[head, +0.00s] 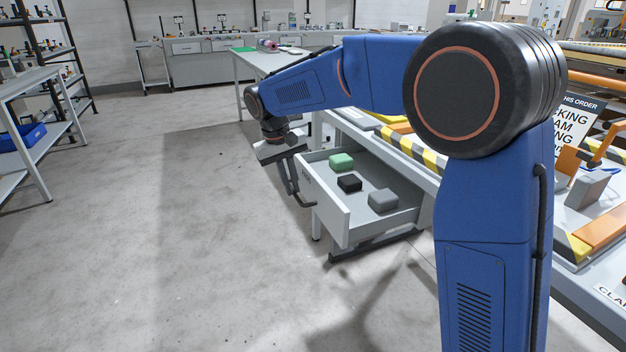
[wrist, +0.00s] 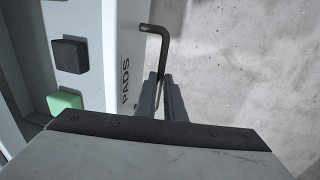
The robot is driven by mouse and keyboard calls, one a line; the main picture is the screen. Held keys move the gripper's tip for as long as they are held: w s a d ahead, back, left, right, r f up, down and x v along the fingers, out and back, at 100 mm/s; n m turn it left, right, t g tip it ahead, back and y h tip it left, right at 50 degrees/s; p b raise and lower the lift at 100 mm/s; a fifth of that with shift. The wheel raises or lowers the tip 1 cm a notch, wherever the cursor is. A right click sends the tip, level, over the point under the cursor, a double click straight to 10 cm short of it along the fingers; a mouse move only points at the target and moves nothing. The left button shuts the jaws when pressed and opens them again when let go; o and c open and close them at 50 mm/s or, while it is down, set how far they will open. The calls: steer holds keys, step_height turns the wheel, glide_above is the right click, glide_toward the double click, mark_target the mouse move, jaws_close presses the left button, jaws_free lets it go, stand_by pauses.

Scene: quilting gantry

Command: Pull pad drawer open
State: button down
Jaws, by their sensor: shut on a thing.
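The pad drawer (head: 338,222) stands pulled out from under the table, with its inside showing. In it lie a green pad (head: 341,161), a black pad (head: 349,183) and a grey pad (head: 382,200). The wrist view shows the drawer front (wrist: 119,40) marked "PADS", with the black pad (wrist: 69,55) and the green pad (wrist: 65,102) behind it. My gripper (wrist: 161,80) is shut on the dark bar handle (wrist: 157,32) of the drawer front. In the head view my gripper (head: 300,200) is at the drawer's front left, and the grip itself is small there.
The table with a yellow and black striped edge (head: 410,149) stands over the drawer. A sign and orange parts (head: 602,228) lie on it at the right. Open grey floor (head: 170,240) lies left of the drawer. A shelf with a blue bin (head: 22,137) stands far left.

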steer(key=shift+s+a, duration=0.2)
steer(key=shift+a, duration=0.5)
steer(key=shift+s+a, duration=0.25)
steer(key=shift+a, duration=0.45)
steer(key=shift+s+a, duration=0.2)
steer(key=shift+a, duration=0.5)
steer(key=c, duration=1.8)
jaws_free()
steer(key=shift+c, duration=0.2)
steer(key=s+a+r, duration=0.1)
steer(key=a+r, duration=0.2)
steer(key=r, duration=1.4)
